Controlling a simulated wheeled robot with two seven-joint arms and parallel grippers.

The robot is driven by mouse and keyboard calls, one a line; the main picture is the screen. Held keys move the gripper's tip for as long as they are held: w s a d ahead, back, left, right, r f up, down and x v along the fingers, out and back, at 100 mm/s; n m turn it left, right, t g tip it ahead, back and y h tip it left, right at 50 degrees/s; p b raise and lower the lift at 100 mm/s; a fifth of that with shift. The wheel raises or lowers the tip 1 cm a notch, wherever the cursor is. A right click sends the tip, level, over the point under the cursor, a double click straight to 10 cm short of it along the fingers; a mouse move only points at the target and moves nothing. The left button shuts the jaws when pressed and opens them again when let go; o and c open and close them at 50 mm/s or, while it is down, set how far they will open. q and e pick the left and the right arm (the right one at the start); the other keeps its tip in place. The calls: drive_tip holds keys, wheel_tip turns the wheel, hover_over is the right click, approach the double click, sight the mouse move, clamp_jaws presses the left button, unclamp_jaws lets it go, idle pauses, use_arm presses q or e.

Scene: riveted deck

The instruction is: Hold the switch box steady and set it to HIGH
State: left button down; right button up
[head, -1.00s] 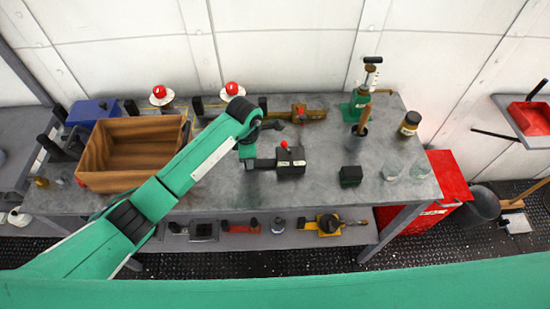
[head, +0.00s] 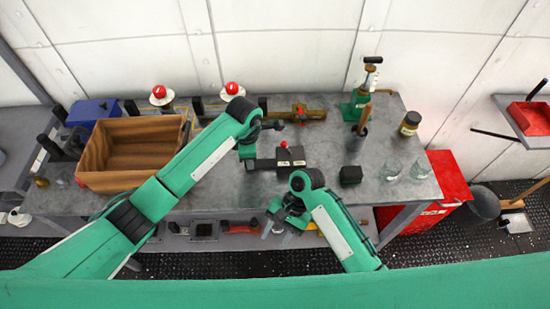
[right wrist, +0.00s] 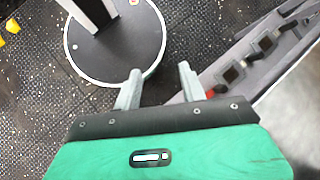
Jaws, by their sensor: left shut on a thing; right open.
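The switch box (head: 291,156) is a small dark box with a red knob on top and pale labels. It stands on the grey workbench, in the middle of the head view. My left gripper (head: 262,164) is shut on the box from its left side. My right gripper (head: 272,222) is open and empty at the bench's front edge, below and left of the box. Its two spread fingers show in the right wrist view (right wrist: 159,87), with nothing between them. The switch box is not in the right wrist view. The knob's setting is too small to read.
Glass beakers (head: 392,170) and a green pump (head: 362,103) stand further right. A lower shelf holds several parts.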

sight(286, 143)
drive_tip(key=w+r+m+t, duration=0.1)
drive_tip(key=w+r+m, duration=0.1)
drive_tip(key=w+r, duration=0.1)
drive_tip(key=w+d+r+m+t, duration=0.1)
drive_tip(key=w+r+m, duration=0.1)
drive_tip(key=w+r, duration=0.1)
drive_tip(key=w+d+r+m+t, duration=0.1)
drive_tip(key=w+r+m, duration=0.1)
drive_tip(key=w+r, duration=0.2)
drive_tip(key=shift+w+d+r+t, duration=0.1)
drive_tip(key=shift+w+d+t, duration=0.1)
drive_tip(key=shift+w+t, duration=0.3)
drive_tip(key=w+d+r+m+t+h, duration=0.1)
drive_tip(key=w+d+r+m+t, duration=0.35)
drive_tip(key=w+r+m, duration=0.6)
drive_tip(key=a+f, duration=0.1)
drive_tip(key=f, duration=0.2)
drive_tip(key=w+a+f+n, duration=0.1)
drive_tip(key=f, duration=0.2)
drive_tip(key=a+f+n, duration=0.1)
drive_tip(key=f, duration=0.2)
drive_tip(key=shift+w+a+f, duration=0.2)
drive_tip(key=shift+w+f, duration=0.1)
drive_tip(key=shift+w, duration=0.1)
drive_tip(key=shift+c, duration=0.4)
